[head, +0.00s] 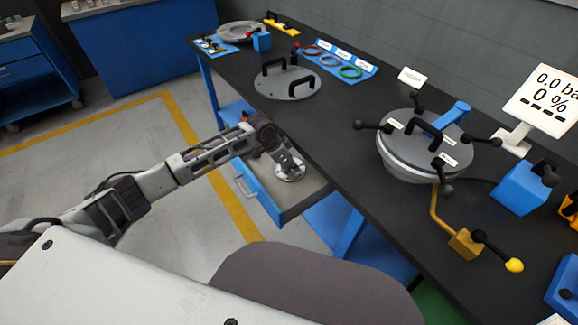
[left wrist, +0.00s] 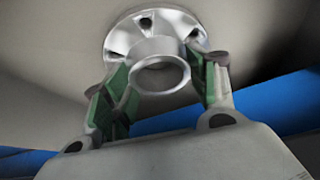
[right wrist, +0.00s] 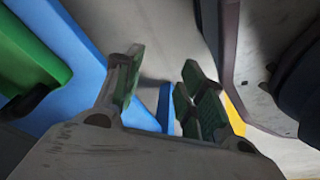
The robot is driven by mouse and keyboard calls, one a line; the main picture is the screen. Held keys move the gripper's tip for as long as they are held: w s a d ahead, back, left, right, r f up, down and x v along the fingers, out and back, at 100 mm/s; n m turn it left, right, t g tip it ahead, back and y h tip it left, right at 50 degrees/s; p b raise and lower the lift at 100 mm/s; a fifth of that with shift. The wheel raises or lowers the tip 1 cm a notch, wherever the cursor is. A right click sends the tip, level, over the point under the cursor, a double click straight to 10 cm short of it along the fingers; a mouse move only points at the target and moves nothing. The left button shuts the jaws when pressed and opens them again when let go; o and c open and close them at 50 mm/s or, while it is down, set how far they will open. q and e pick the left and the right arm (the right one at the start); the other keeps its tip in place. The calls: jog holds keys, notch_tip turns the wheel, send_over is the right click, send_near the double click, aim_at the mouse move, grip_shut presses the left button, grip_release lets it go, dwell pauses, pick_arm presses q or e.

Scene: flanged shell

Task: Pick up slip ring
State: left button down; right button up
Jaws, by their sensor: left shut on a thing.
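The slip ring (head: 291,175) is a silver flanged piece with a raised round collar and holes in its flange. It is at the open drawer (head: 311,198) below the bench top; I cannot tell if it still touches the drawer floor. My left gripper (head: 286,163) reaches down over it. In the left wrist view, the green-padded fingers of this gripper (left wrist: 165,80) are shut on the collar of the slip ring (left wrist: 147,24), with the flange beyond them. My right gripper (right wrist: 158,88) shows only in its own wrist view, open and empty, with a gap between its pads.
The black bench top (head: 330,140) carries a grey lid (head: 287,84), a round vessel (head: 405,166) with clamp knobs, a blue tray (head: 375,72) of coloured rings, and a yellow-knobbed lever (head: 514,265). The drawer walls surround the slip ring. Floor to the left is clear.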

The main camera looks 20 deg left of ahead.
pick_arm(q)
jog(key=shift+w+r, duration=0.1)
jog(key=shift+r, duration=0.65)
jog(key=shift+s+a, duration=0.2)
jog(key=shift+a, duration=0.1)
jog(key=s+a, duration=0.2)
jog(key=s+a+p, duration=0.1)
jog(key=s+a, duration=0.1)
jog(key=a, duration=0.1)
jog(key=shift+s+a, duration=0.2)
jog(key=shift+s, duration=0.15)
jog(key=shift+s+r, duration=0.1)
jog(key=shift+r, duration=0.15)
notch_tip(320, 180, up, 13)
jog(key=p, duration=0.2)
pick_arm(e)
jog(key=s+d+f, duration=0.2)
jog(key=s+d, duration=0.1)
jog(key=s, duration=0.3)
jog(key=shift+d+f, duration=0.25)
pick_arm(q)
jog(key=shift+r, duration=0.1)
pick_arm(e)
jog(key=shift+w+r, duration=0.1)
jog(key=shift+w, duration=0.1)
